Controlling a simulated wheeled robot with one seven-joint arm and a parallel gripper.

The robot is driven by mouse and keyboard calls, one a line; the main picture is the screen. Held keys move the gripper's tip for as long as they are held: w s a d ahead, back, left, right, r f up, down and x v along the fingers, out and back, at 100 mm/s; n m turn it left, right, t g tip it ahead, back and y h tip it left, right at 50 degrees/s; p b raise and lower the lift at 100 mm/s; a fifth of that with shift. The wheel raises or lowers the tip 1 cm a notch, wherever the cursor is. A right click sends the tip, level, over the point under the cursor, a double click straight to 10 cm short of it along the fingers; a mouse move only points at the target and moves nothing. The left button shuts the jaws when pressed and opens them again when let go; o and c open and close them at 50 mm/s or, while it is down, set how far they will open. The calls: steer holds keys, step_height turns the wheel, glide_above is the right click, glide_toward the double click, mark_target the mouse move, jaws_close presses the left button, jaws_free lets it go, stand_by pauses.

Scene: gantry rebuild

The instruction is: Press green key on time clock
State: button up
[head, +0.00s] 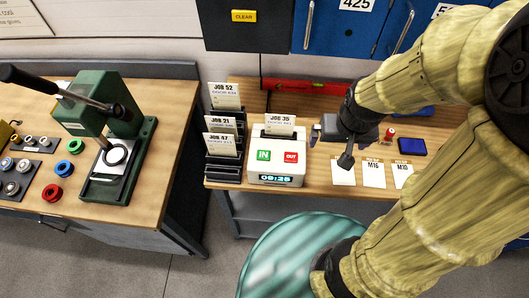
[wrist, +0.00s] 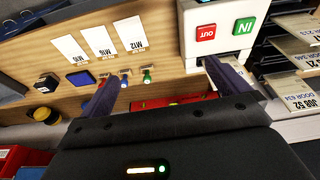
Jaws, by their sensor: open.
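The time clock (head: 276,178) is a white box on the wooden bench, with a lit display reading 09:25 and a JOB 35 card (head: 280,124) standing at its top. Its green IN key (head: 264,155) is on the left and its red OUT key (head: 291,156) on the right. In the wrist view the picture is turned, with the green key (wrist: 244,25) right of the red key (wrist: 206,31). My gripper (head: 330,145) is open and empty, just right of the clock. In the wrist view one fingertip of my gripper (wrist: 160,68) is close to the clock's edge, below the red key.
A rack of job cards (head: 223,135) stands left of the clock. White labels (head: 373,173), a blue pad (head: 412,146) and small coloured pieces lie to the right. A red level (head: 305,87) lies behind. A green press (head: 115,145) stands on the left bench; a teal stool (head: 285,255) is in front.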

jaws_close()
stand_by(0.5)
stand_by(1.3)
